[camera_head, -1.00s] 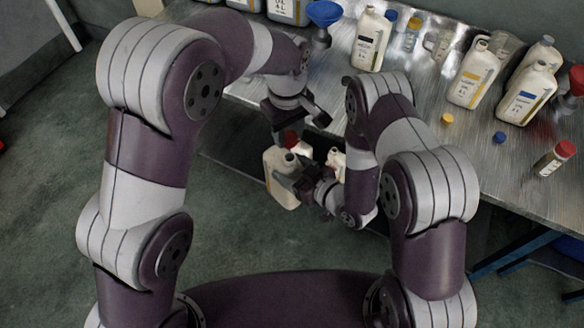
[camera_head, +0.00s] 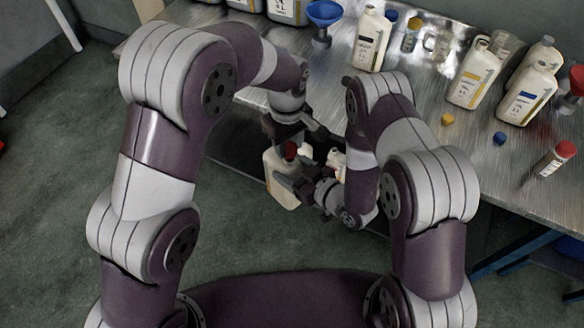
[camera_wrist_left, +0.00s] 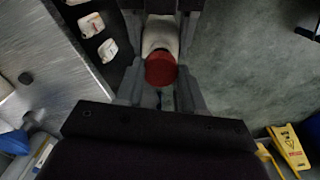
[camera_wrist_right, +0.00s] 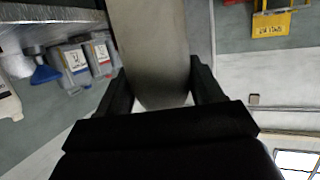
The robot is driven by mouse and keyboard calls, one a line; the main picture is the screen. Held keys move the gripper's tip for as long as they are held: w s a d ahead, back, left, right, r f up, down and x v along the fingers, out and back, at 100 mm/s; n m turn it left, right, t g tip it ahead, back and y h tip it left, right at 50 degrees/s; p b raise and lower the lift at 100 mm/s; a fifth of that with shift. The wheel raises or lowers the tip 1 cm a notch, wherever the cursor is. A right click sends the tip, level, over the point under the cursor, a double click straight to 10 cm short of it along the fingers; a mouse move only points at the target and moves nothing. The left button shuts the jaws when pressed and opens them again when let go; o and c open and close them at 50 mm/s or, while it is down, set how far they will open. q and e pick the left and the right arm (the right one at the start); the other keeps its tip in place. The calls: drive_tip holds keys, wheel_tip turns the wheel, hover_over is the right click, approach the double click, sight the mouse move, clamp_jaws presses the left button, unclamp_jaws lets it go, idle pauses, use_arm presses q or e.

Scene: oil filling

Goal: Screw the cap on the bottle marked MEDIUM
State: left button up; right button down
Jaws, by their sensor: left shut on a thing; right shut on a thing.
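A white bottle (camera_head: 279,188) is held off the table in front of its edge by my right gripper (camera_head: 292,187), which is shut on its body. The bottle's pale body (camera_wrist_right: 150,50) fills the space between the fingers in the right wrist view. Its label cannot be read. My left gripper (camera_head: 292,142) is shut on a red cap (camera_head: 291,150) at the top of the bottle. In the left wrist view the red cap (camera_wrist_left: 160,70) lies between the fingers, in line with the bottle (camera_wrist_left: 160,33). The cap hides the mouth, so I cannot tell whether the threads meet.
The metal table (camera_head: 420,150) holds several white bottles, a blue funnel (camera_head: 323,14), a yellow cap (camera_head: 447,119), a blue cap (camera_head: 499,138) and a red-topped container (camera_head: 555,160). Another white item (camera_head: 337,160) shows behind my right gripper. Floor left of the bottle is clear.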

use_arm(q)
drive_tip(key=shift+s, duration=0.1)
idle(0.3)
drive_tip(key=shift+f, duration=0.85)
drive_tip(key=shift+f, duration=0.6)
idle(0.3)
